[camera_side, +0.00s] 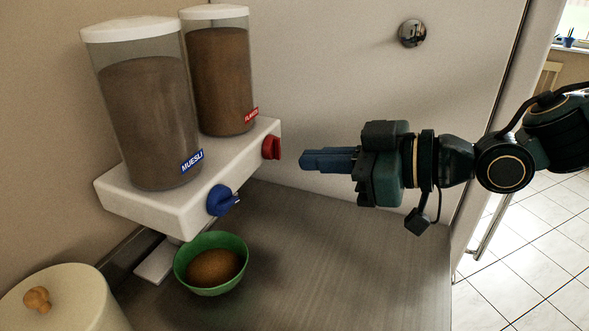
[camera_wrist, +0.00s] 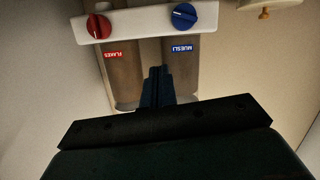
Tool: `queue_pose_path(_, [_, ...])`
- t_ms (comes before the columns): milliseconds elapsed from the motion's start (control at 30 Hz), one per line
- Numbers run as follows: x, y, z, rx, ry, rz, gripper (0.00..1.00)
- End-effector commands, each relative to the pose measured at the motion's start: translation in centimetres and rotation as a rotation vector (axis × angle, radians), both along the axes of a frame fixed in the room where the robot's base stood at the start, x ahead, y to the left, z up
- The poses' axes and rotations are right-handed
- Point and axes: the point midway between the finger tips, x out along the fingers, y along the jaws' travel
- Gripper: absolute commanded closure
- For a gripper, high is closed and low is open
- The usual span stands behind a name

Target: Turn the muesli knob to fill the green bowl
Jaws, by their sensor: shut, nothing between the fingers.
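The blue muesli knob (camera_side: 221,200) is on the front of the white dispenser base (camera_side: 150,206), below the canister labelled MUESLI (camera_side: 150,110). Its pointer faces right in the side view; the knob also shows at the top of the wrist view (camera_wrist: 184,16). The green bowl (camera_side: 211,281) stands on the counter under the muesli side, with a brown heap of muesli (camera_side: 213,267) in it. My gripper (camera_side: 305,160) is shut and empty, apart from the dispenser, to the right of the knobs and higher than the muesli knob.
The red flakes knob (camera_side: 271,147) sits beside the muesli knob, under the flakes canister (camera_side: 222,85). A cream lidded pot (camera_side: 70,298) stands at the lower left. The grey counter (camera_side: 330,255) right of the bowl is clear. A white door (camera_side: 350,90) is behind.

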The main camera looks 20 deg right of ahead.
Motion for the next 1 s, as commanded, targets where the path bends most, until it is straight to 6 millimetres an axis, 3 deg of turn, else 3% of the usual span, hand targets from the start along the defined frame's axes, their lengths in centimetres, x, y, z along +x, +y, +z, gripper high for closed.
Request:
queue_pose_path(367, [0.5, 0.7, 0.4, 0.018, 0.064, 0.012, 1.0])
queue_pose_path(733, [1.6, 3.4, 2.9, 0.05, 0.36, 0.062, 1.0])
queue_pose_path(1000, [1.5, 4.0, 5.2, 0.009, 0.578, 0.075, 1.0])
